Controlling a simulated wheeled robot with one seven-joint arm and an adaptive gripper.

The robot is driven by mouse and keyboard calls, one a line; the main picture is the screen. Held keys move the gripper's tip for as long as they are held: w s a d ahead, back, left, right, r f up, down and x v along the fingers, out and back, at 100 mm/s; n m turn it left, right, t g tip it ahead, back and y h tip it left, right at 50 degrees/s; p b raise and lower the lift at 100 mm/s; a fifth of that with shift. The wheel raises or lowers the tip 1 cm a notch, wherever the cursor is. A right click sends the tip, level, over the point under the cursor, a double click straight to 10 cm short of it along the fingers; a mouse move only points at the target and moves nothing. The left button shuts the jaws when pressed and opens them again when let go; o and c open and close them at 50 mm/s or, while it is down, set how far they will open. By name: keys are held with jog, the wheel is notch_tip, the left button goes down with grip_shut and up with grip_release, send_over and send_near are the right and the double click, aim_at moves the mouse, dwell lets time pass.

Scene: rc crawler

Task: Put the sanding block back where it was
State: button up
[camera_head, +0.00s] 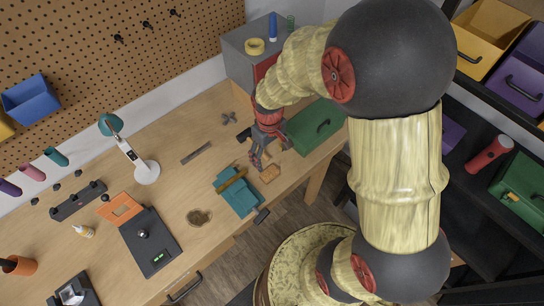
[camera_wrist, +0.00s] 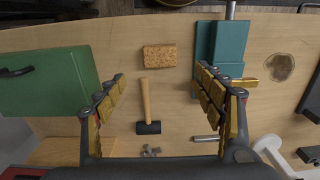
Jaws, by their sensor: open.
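The sanding block appears to be a tan, cork-like block (camera_wrist: 159,57) lying flat on the wooden workbench in the wrist view. In the head view it (camera_head: 270,174) lies near the bench's front edge, just right of the teal vise (camera_head: 241,200). My gripper (camera_head: 270,160) is above the bench close to the block. In the wrist view my gripper (camera_wrist: 163,84) is open and empty, its fingers wide apart. The block shows beyond the gap between the fingers, touched by neither.
A hammer (camera_wrist: 146,98) lies beside the block, and the vise (camera_wrist: 228,42) stands to the right in the wrist view. A green toolbox (camera_head: 314,126) is close to my gripper. A grey cabinet (camera_head: 243,50) stands behind. Bare bench (camera_head: 185,185) lies left of the vise.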

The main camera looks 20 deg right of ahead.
jog(key=s+r+m+t, duration=0.2)
jog(key=s+r+t, duration=0.15)
jog(key=r, duration=1.35)
jog(key=s+r+m+t, duration=0.1)
jog(key=s+r+t, duration=0.1)
jog(key=s+r, duration=0.7)
jog(key=shift+s+r+m, duration=0.25)
jog(key=shift+s+m, duration=0.05)
jog(key=shift+s, duration=0.45)
